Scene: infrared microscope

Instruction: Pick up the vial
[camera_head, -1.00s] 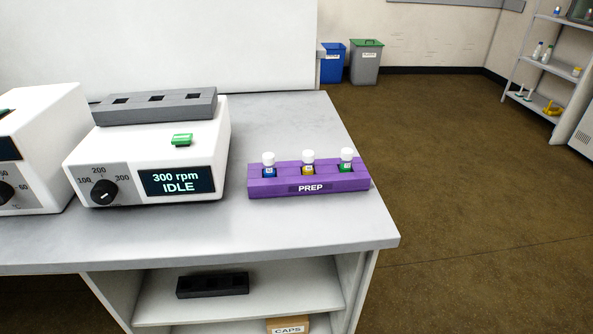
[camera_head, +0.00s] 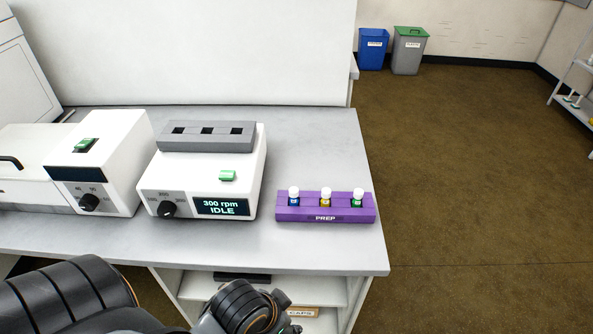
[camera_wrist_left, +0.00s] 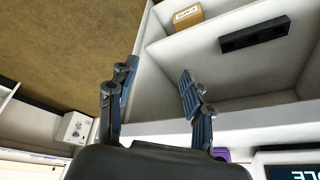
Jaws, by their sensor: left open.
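Three vials with white caps stand upright in the purple PREP rack (camera_head: 345,213): a blue-labelled vial (camera_head: 294,197), a yellow-labelled vial (camera_head: 326,198) and a green-labelled vial (camera_head: 358,198). In the head view my left arm reaches in along the bottom, below the bench top, and its fingers do not show clearly. In the left wrist view my left gripper (camera_wrist_left: 156,84) is open and empty, its two fingers well apart in front of the shelves. A small purple patch of the rack (camera_wrist_left: 222,154) shows at the bottom there. My right gripper is not in view.
Left of the rack stands a white stirrer (camera_head: 207,185) reading 300 rpm IDLE, with a grey block (camera_head: 206,136) on top. Another white device (camera_head: 100,160) stands further left. Under the bench are a black rack (camera_wrist_left: 254,35) and a CAPS box (camera_wrist_left: 188,16). The bench front right of the rack is clear.

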